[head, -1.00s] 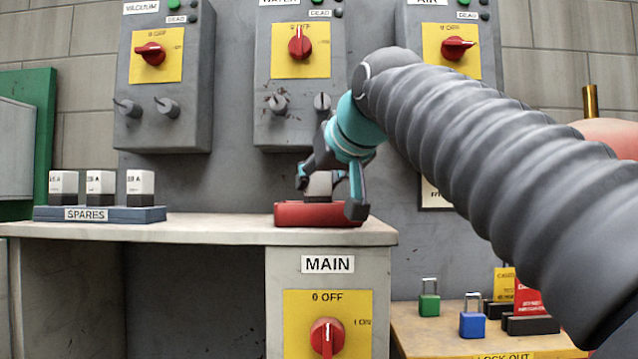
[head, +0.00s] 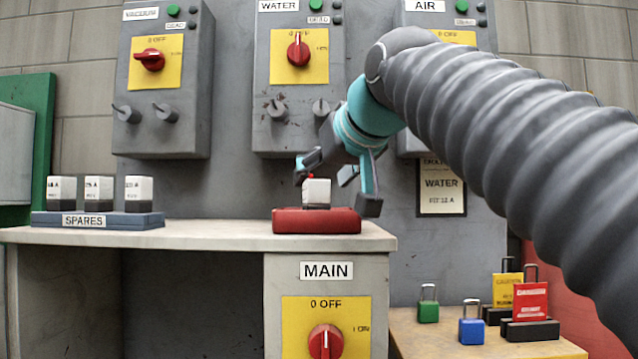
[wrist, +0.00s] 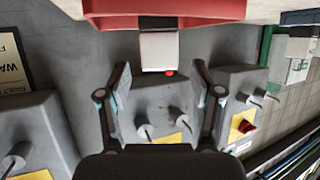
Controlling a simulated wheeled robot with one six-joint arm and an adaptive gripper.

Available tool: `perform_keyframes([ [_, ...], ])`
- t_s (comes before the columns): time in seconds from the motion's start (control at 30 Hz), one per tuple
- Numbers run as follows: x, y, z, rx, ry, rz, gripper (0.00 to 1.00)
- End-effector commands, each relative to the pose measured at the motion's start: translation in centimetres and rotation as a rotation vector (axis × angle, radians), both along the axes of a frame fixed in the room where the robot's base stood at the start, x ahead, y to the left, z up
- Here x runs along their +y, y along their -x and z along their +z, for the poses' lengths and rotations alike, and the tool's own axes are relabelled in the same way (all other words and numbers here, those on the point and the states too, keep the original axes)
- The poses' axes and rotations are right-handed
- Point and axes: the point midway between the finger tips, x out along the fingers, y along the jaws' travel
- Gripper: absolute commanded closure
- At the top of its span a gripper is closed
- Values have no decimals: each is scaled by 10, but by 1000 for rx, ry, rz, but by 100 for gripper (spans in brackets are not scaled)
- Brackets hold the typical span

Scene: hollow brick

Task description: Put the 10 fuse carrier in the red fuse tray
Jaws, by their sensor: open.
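The red fuse tray (head: 300,222) sits near the right end of the bench top. A white fuse carrier (head: 316,192) stands upright in it, with a small red spot at its top; I can read no rating on it. In the wrist view, the tray (wrist: 190,8) is at the top edge and the carrier (wrist: 160,52) sticks out of it. My gripper (head: 338,187) is open above the carrier, its fingers to either side and apart from it. In the wrist view, the gripper (wrist: 160,84) shows a gap between its fingers.
A blue SPARES rack (head: 140,220) with 3 white-topped carriers stands at the left of the bench. WATER box (head: 262,110) knobs are behind my gripper. Padlocks (head: 472,328) and tags stand on the lower right table. The bench between rack and tray is clear.

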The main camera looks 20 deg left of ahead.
Motion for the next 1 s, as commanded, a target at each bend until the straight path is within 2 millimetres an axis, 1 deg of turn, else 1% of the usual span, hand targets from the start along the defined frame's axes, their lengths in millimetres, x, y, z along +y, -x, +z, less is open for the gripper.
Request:
perform_keyframes([
  [0.03,-7,9,6,-2,-2,0,35],
  [0.2,-26,34,19,-3,-1,-1,35],
  [0.4,-41,55,29,0,-1,-1,35],
  [0.6,-47,64,33,0,0,0,35],
  [0.9,-48,64,33,1,1,0,35],
  [1.0,-51,63,28,8,5,-9,35],
])
